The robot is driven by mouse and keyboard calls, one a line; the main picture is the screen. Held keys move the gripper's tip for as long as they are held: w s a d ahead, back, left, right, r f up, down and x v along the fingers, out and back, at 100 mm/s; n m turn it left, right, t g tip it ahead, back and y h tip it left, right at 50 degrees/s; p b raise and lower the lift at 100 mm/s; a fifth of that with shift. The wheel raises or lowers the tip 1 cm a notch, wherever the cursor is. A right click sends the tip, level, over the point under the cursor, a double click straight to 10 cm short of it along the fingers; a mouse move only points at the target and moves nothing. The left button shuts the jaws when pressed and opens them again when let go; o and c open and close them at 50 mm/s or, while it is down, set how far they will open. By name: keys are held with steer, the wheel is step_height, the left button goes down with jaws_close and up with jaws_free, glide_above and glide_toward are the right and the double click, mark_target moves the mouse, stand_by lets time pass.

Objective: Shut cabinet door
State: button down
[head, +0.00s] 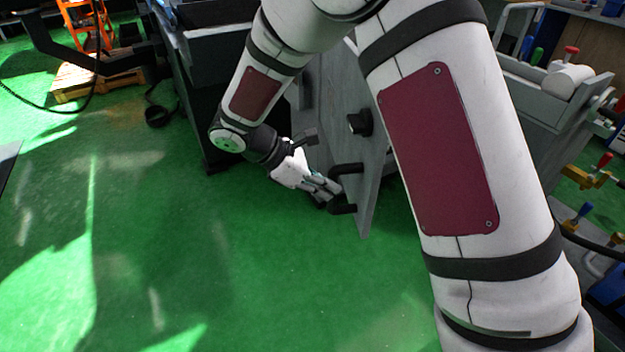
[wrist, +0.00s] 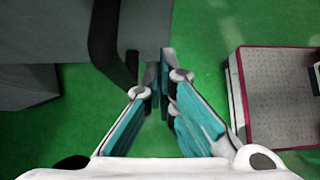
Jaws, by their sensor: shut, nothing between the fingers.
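The grey cabinet door (head: 376,165) stands open in the head view, swung out from the grey machine cabinet. In the wrist view my shut fingertips (wrist: 161,72) are just right of the dark handle (wrist: 104,35), with a grey panel (wrist: 146,22) beyond. I cannot tell whether the fingers touch the handle. My arm covers part of the door.
Green floor (head: 150,240) is clear to the left and front. A wooden pallet (head: 100,78) and an orange frame (head: 84,25) are at the back left. A grey machine bed with a white cylinder (head: 567,80) and clamps is at the right.

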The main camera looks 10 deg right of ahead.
mark_target(366, 198)
steer(key=shift+s+d+f+b, duration=0.15)
steer(key=shift+d+f, duration=0.1)
steer(key=shift+d, duration=0.7)
steer(key=shift+w+d+f+b, duration=0.15)
steer(key=shift+d+f, duration=0.15)
steer(key=shift+d, duration=0.65)
steer(key=shift+s+d+f+b, duration=0.15)
steer(key=shift+d+f, duration=0.1)
steer(key=shift+d, duration=0.7)
steer(key=shift+d, duration=0.1)
